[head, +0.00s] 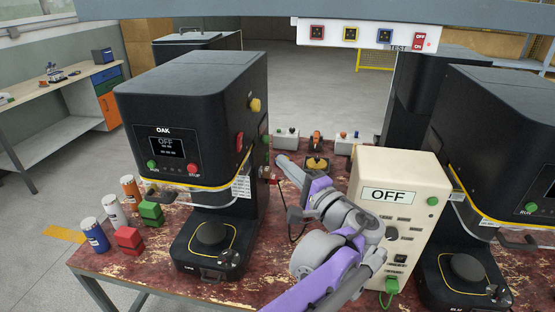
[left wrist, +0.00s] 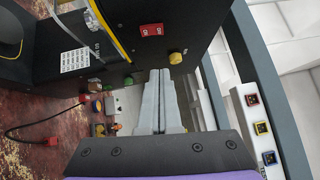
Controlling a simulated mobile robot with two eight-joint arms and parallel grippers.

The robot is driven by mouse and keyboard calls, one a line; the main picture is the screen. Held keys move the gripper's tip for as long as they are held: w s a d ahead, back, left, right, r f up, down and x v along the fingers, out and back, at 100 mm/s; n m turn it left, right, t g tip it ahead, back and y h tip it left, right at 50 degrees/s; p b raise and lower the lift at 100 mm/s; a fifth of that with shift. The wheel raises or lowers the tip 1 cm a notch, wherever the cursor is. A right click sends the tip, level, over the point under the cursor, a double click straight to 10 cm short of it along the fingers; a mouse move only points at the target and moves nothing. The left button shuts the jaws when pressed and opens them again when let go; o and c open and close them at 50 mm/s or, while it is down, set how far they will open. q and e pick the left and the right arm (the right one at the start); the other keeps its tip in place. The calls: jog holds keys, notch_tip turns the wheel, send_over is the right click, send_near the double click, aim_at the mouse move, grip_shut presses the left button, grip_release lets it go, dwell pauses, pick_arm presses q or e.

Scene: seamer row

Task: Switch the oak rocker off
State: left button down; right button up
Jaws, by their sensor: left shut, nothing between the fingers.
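The oak machine (head: 190,100) is a black box labelled OAK, and its front display reads OFF. A red rocker (head: 239,142) sits on its right side wall, seen edge-on in the head view. In the left wrist view the red rocker (left wrist: 151,30) shows white lettering; I cannot tell which side is pressed. My left gripper (head: 281,160) is shut and empty, right of that wall and apart from the rocker. In the left wrist view its fingertips (left wrist: 160,72) are just below a yellow-green knob (left wrist: 175,57), with the rocker beyond. My right gripper is not in view.
A cream box (head: 396,165) marked OFF stands right of my arm. Another black machine (head: 490,130) is at the right. Small control boxes (head: 287,138) stand behind. Cans and blocks (head: 128,238) sit at front left.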

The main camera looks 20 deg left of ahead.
aim_at(242, 136)
pick_arm(q)
jog(key=shift+s+a+p+x, duration=0.25)
jog(key=shift+s+x, duration=0.15)
jog(key=shift+x, duration=1.45)
jog(key=shift+s+a+p+x, duration=0.2)
jog(key=shift+s+x, duration=0.2)
jog(key=shift+x, duration=1.4)
jog(key=shift+s+a+p+x, duration=0.15)
jog(key=shift+s+a+x, duration=0.15)
jog(key=shift+x, duration=1.55)
jog(key=shift+s+r, duration=0.15)
jog(key=shift+s+a+r+p, duration=0.1)
jog(key=shift+a+r+p, duration=0.1)
jog(key=shift+p, duration=0.1)
jog(key=shift+f, duration=0.1)
